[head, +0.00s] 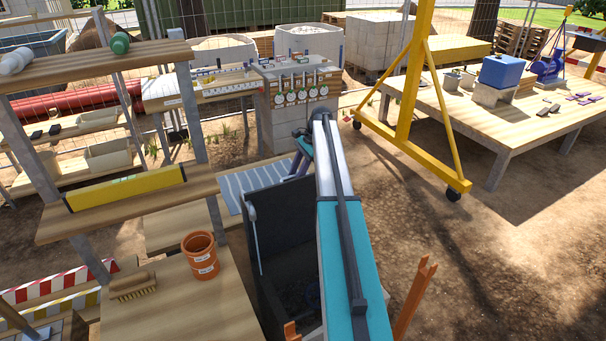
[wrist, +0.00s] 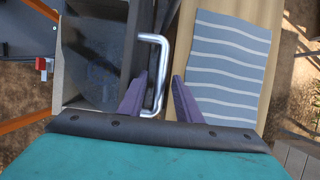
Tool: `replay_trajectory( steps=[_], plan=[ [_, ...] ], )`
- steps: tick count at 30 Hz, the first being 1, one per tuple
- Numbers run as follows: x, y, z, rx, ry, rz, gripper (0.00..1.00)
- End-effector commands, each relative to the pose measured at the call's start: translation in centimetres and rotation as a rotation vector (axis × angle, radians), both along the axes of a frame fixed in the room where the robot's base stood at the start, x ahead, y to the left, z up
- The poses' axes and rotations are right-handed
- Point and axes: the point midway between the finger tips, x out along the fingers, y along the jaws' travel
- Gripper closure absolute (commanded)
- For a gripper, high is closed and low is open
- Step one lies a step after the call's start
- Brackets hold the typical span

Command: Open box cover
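A dark grey box (head: 302,300) stands low in the middle of the head view, partly hidden by my arm. In the wrist view the box's dark interior (wrist: 98,65) shows at left, and the silver handle (wrist: 163,72) juts out from the cover. My gripper (wrist: 161,76) has two purple fingers spread apart, with the handle showing between them and nothing gripped.
A blue-grey striped mat (wrist: 230,65) lies on wood beside the box. A wooden shelf with an orange pot (head: 200,257) and a brush (head: 132,287) is at left. A yellow gantry (head: 410,95) and a wooden table (head: 490,112) stand at right. Bare ground right of the box is open.

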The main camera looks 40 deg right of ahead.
Motion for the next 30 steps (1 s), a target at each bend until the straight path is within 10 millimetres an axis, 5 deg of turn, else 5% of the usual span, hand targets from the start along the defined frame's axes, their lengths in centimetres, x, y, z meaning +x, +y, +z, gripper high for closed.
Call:
replay_trajectory(
  steps=[11, 30],
  plan=[
    [-0.3, -1.0, 2.2, 0.0, -0.002, -0.001, 0.69],
    [-1.7, -4.4, 10.9, -0.001, 0.0, -0.001, 0.69]
  ],
)
